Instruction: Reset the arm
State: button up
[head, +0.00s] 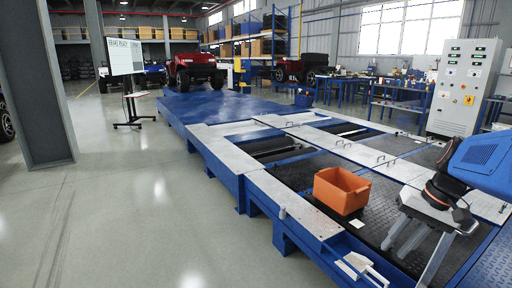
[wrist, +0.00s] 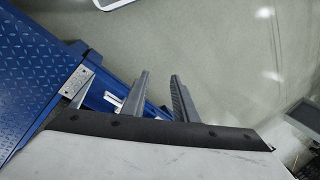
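My arm reaches in from the right edge of the head view. My gripper (head: 404,264) points downward over the near right part of the roller tester (head: 235,155). In the wrist view my gripper (wrist: 160,75) shows two grey fingers standing apart with a clear gap. The gripper is open and nothing is between the fingers. Through the gap the wrist view shows grey floor and part of the blue tester frame.
An orange bin (head: 341,190) sits on the dark tester deck left of my gripper. A white bracket-like piece (head: 362,268) lies at the near blue edge. A control cabinet (head: 464,88) stands behind at right. The floor (head: 150,220) at left is clear beside a grey column (head: 45,80).

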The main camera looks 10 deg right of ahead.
jog(key=s+a+f+n+t+h, duration=0.1)
jog(key=s+a+n, duration=0.1)
jog(key=a, duration=0.4)
jog(key=s+a+f+n+t+h, duration=0.2)
jog(key=s+a+n, duration=0.1)
jog(key=a, duration=0.4)
jog(key=shift+s+f+n, duration=0.3)
jog(key=shift+s, duration=0.5)
